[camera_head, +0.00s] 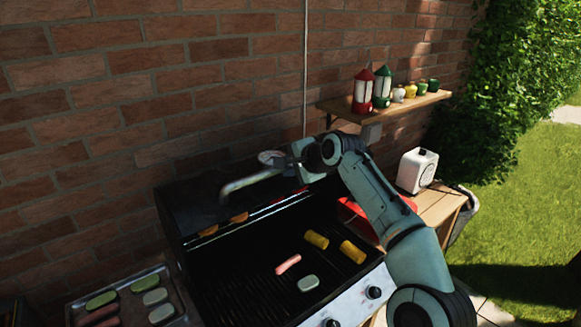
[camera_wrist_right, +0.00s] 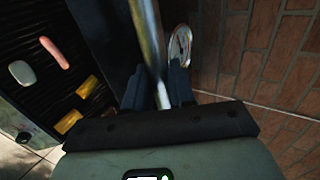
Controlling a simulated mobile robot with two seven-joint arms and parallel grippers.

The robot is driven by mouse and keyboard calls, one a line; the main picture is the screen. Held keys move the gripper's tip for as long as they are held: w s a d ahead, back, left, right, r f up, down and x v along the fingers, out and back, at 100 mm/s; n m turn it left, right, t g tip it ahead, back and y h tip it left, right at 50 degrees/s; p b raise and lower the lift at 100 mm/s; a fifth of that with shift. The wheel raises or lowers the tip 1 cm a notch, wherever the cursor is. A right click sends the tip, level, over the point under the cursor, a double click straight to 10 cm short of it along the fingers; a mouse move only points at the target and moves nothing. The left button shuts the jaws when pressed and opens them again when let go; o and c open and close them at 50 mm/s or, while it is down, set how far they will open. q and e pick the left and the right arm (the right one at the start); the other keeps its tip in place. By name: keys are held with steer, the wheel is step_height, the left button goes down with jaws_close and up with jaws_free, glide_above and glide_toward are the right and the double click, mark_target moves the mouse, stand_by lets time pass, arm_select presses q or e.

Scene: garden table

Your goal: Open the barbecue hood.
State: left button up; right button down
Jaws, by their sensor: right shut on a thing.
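The barbecue (camera_head: 250,270) stands against the brick wall with its black hood (camera_head: 190,207) raised, so the grill inside shows. A metal bar handle (camera_head: 245,182) runs along the hood's edge; it also shows in the right wrist view (camera_wrist_right: 146,30). A round gauge (camera_wrist_right: 180,45) sits beside the handle. My right gripper (camera_head: 287,162) is at the right end of the handle. In the right wrist view its fingers (camera_wrist_right: 158,90) are on either side of the bar, shut on it. My left gripper is not in view.
Corn pieces (camera_head: 317,239), a sausage (camera_head: 288,264) and a pale slab (camera_head: 308,284) lie on the grill. A food tray (camera_head: 178,300) is at the lower left. A shelf (camera_head: 385,102) with lanterns and pots is on the wall. A white box (camera_head: 417,170) stands on the right side table.

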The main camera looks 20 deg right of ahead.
steer(key=shift+a+f, duration=0.1)
steer(key=shift+f, duration=0.6)
steer(key=c, duration=1)
jaws_free()
steer(key=shift+w, duration=0.25)
steer(key=shift+r, duration=0.1)
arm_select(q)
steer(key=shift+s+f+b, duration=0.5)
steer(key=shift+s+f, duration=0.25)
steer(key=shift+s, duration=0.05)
arm_select(e)
steer(key=v, duration=1.3)
steer(key=shift+r, duration=0.45)
